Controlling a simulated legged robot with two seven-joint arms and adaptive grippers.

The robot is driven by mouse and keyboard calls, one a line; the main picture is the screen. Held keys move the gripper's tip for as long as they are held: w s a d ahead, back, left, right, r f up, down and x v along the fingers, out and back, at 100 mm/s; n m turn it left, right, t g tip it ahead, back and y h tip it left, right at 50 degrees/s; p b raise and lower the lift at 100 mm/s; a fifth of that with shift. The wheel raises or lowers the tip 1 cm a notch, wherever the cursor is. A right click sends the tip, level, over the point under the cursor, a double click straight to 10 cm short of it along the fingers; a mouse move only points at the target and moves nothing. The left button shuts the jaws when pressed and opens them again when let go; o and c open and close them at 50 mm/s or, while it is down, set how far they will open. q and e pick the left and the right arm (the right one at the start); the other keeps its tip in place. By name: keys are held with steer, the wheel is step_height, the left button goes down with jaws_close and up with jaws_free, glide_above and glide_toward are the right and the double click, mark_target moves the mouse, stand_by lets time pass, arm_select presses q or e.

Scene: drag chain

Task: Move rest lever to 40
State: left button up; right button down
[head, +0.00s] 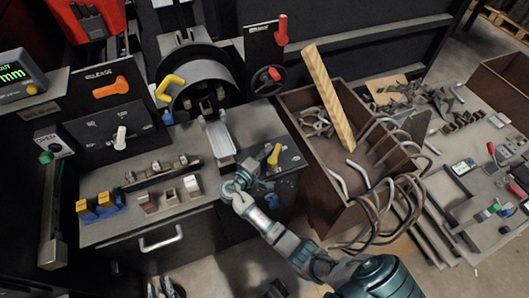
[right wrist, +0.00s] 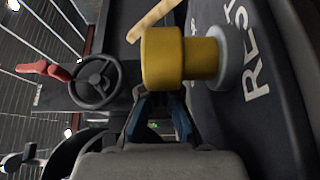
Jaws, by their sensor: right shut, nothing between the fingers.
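The rest lever (head: 273,156) is a yellow handle on the dark panel to the right of the metal chute in the head view. In the right wrist view it is a large yellow knob (right wrist: 163,58) on a pale round base, beside white lettering "REST" (right wrist: 252,55). My right gripper (head: 254,174) is close beside the lever, at its lower left. In the right wrist view its blue fingers (right wrist: 160,104) are shut and empty, and the knob hides their tips. I cannot tell whether they touch it. The scale marks by the lever are not readable. My left gripper is not in view.
A brown bin (head: 320,190) with hoses and a wooden plank stands right of the panel. A red-knobbed handwheel (head: 268,81) is above the lever.

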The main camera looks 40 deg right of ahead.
arm_select(q)
steer(key=shift+s+a+f, duration=0.1)
arm_select(e)
steer(key=shift+s+d, duration=0.1)
arm_select(q)
steer(key=shift+f, duration=0.2)
stand_by(0.3)
arm_select(e)
steer(key=shift+s+a, duration=0.1)
steer(key=shift+a, duration=0.4)
arm_select(q)
steer(key=shift+a, duration=0.1)
arm_select(e)
steer(key=v, duration=1.1)
steer(key=shift+s, duration=0.1)
